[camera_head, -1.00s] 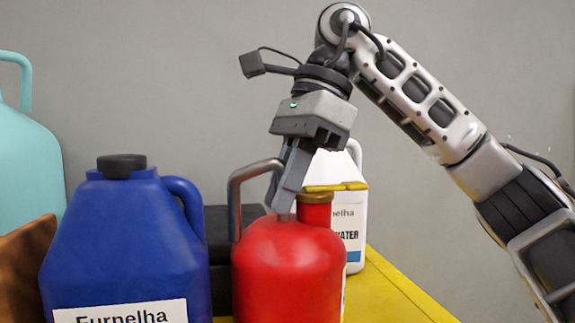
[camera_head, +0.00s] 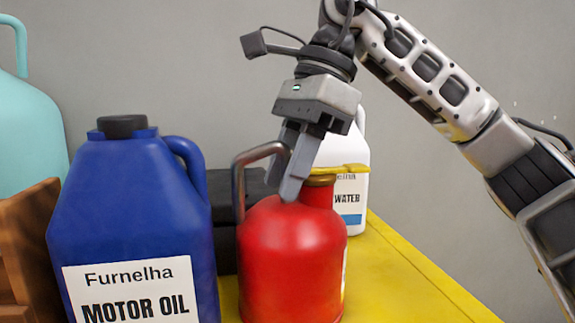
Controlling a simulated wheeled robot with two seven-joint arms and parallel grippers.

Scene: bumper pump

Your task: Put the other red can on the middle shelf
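A red can (camera_head: 292,262) with a grey metal handle and a brass-yellow cap stands upright on a yellow surface (camera_head: 400,285). My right gripper (camera_head: 292,190) points down at the top of the can, its fingers between the handle and the capped neck. The fingers overlap the handle's end in this view, and I cannot tell whether they are closed on it. My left gripper is not in view. No middle shelf can be made out.
A blue motor oil jug (camera_head: 135,225) stands close left of the can. A white water jug (camera_head: 352,190) is behind it, with a black object (camera_head: 222,235) behind left. A teal container (camera_head: 30,140) and a brown wooden item (camera_head: 25,245) are at far left. The yellow surface is clear at right.

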